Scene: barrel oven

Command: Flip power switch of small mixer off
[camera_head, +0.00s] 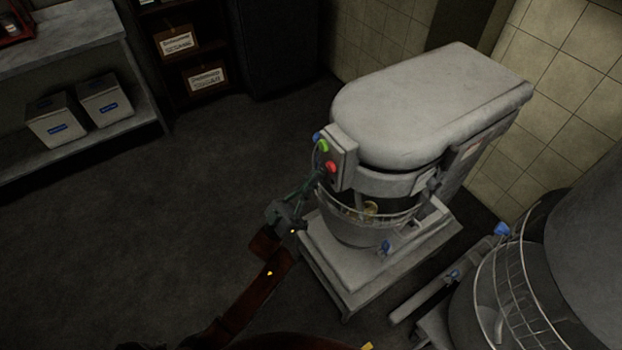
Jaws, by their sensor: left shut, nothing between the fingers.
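The small mixer (430,105) is a grey-white machine standing on the floor in the middle right. Its control box (343,160) is on the left side of its head and carries a blue knob (317,136), a green button (323,146) and a red button (331,168). A wire guard and bowl (350,228) sit below the head. My left gripper (312,187) is shut and empty, with its fingertips just below and left of the control box. Whether the tips touch the box I cannot tell. My right gripper is not in view.
A larger mixer with a wire guard (512,290) stands at the lower right, close to the small one. A tiled wall (560,80) is behind. A shelf with white bins (55,120) is at the upper left. The floor (130,230) at left is clear.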

